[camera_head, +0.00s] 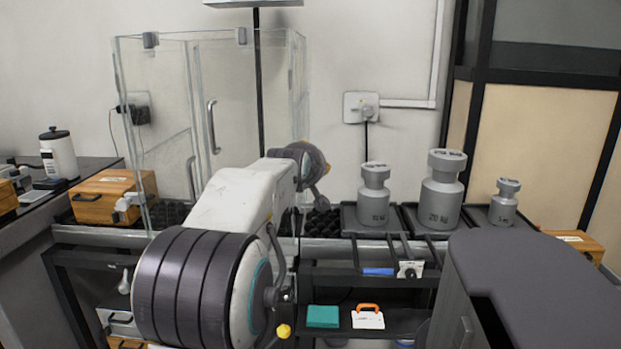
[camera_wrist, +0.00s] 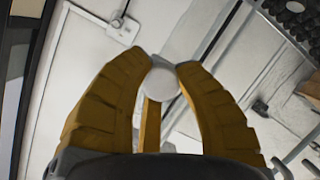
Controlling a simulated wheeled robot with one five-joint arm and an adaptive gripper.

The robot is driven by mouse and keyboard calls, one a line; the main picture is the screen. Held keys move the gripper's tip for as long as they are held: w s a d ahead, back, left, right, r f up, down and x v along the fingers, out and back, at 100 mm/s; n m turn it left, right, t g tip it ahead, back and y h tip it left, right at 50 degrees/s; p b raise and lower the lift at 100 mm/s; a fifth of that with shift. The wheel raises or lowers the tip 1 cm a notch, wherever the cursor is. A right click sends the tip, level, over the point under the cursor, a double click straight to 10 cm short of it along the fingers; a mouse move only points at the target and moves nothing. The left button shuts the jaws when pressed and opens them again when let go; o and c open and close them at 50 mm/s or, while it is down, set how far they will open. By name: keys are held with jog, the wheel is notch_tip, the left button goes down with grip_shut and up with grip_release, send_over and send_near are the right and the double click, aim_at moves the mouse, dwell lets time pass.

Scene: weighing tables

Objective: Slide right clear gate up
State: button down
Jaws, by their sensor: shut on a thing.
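My gripper (camera_head: 316,168) is beside that panel's right side, low down. In the wrist view my gripper (camera_wrist: 162,66) has its brown fingers closed around a pale round knob (camera_wrist: 163,82). The knob appears to belong to the right clear gate, but the join is hidden. I cannot tell how high the gate stands.
Grey weights stand right of my gripper: a medium one (camera_head: 373,195), a large one (camera_head: 441,190) and a small one (camera_head: 504,203). A wall socket (camera_head: 361,106) is behind. A wooden box (camera_head: 105,196) sits at the left. A shelf below holds a green item (camera_head: 322,316).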

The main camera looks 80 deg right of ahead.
notch_tip(320, 180, up, 13)
jog(key=p, duration=0.8)
jog(key=shift+r, duration=0.15)
jog(key=c, duration=1.2)
grip_release()
jog(key=shift+s, duration=0.15)
jog(key=o, duration=0.3)
jog(key=shift+f, duration=0.2)
jog(key=shift+o, duration=0.2)
jog(key=v, duration=1.2)
